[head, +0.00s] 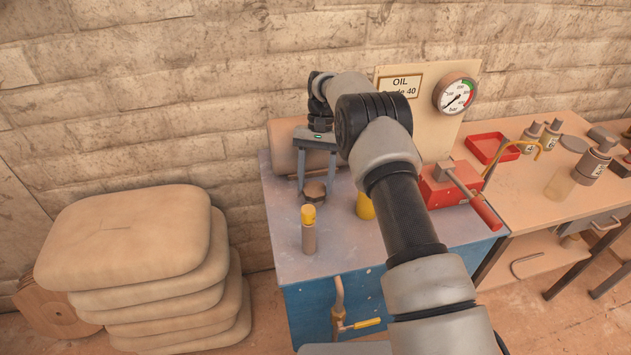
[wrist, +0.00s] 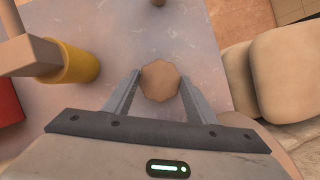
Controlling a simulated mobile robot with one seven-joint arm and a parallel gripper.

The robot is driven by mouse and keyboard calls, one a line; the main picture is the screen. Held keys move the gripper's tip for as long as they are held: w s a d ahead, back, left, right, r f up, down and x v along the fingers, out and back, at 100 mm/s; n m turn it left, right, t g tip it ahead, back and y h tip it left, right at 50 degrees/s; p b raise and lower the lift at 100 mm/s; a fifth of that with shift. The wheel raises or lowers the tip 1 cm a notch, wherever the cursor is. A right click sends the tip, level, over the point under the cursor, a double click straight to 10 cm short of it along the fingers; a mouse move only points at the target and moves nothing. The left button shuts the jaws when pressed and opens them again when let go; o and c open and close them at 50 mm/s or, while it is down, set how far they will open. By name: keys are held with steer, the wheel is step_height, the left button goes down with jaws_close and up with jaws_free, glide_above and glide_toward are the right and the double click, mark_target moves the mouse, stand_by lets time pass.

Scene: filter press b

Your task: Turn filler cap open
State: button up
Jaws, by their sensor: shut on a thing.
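The filler cap (head: 315,191) is a small brown faceted knob on the grey top of the blue cabinet (head: 345,233), near its back left. My gripper (head: 316,184) reaches down from above and is shut on the cap, one finger on each side. In the wrist view the cap (wrist: 160,80) sits between the fingertips of my gripper (wrist: 160,87). It looks like an octagon from above. Its underside and seat are hidden.
A brown post with a yellow top (head: 309,229) stands in front of the cap. A yellow cylinder (head: 365,207) is partly behind my arm. A red box with a lever (head: 450,187) stands right. Stacked sacks (head: 130,245) are left; a pressure gauge (head: 456,95) is behind.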

steer(key=o, duration=1.1)
steer(key=shift+c, duration=0.2)
steer(key=shift+r, duration=0.1)
steer(key=shift+p+v, duration=0.65)
steer(key=shift+v, duration=3)
steer(key=shift+r, duration=0.1)
